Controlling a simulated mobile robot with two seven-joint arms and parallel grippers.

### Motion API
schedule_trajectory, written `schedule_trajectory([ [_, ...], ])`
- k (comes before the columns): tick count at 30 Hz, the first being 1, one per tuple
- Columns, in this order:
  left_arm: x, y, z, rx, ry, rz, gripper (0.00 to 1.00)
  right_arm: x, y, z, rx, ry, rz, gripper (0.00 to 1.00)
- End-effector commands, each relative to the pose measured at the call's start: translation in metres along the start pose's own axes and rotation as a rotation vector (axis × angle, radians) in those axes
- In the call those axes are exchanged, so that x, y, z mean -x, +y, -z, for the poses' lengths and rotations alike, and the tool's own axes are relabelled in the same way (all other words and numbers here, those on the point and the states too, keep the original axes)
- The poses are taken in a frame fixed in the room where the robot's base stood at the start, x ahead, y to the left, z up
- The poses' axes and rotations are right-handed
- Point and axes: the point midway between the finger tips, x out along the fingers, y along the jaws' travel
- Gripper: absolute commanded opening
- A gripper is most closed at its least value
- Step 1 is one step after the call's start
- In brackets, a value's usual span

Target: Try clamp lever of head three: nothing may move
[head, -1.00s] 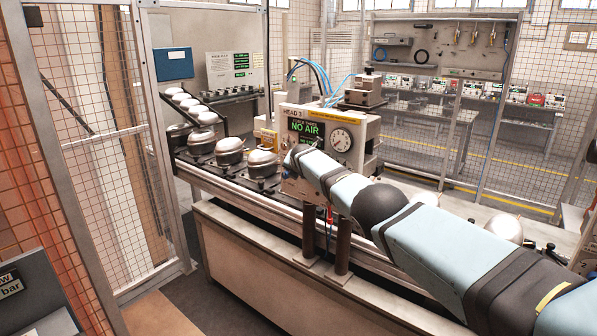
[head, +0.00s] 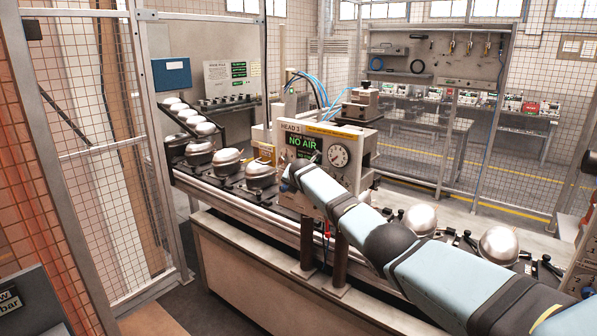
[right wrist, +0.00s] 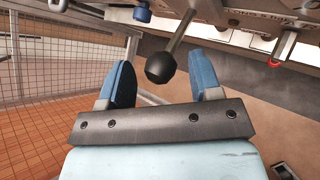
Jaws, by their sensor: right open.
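Head three (head: 318,145) is a beige box with the sign HEAD 3, a green NO AIR display and a round dial (head: 339,156), standing over the conveyor. In the right wrist view its clamp lever looks to be the grey rod (right wrist: 176,38) ending in a black ball knob (right wrist: 160,68). My right gripper (right wrist: 162,76) is open, with its blue-padded fingers on either side of the knob. Gaps show between knob and pads; I cannot tell the exact depth. In the head view my right arm reaches to the box's front and hides the lever. My left gripper is out of view.
Dome-shaped compressors (head: 260,173) sit on dark pallets along the conveyor left of the head, and more (head: 498,245) on the right. A mesh fence (head: 95,150) stands at the left. Two dark posts (head: 340,262) stand below the head.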

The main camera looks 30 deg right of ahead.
Motion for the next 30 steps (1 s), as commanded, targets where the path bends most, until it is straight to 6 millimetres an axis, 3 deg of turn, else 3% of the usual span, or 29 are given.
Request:
schedule_trajectory([
  [2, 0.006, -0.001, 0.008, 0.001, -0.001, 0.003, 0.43, 0.011, 0.001, 0.0, 0.004, 0.001, -0.002, 0.58],
  [21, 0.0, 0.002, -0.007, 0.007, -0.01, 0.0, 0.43, 0.1, 0.001, 0.003, 0.004, 0.0, -0.005, 0.58],
  [30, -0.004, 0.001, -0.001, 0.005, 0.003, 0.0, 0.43, 0.116, 0.002, 0.002, 0.002, 0.001, -0.004, 0.58],
])
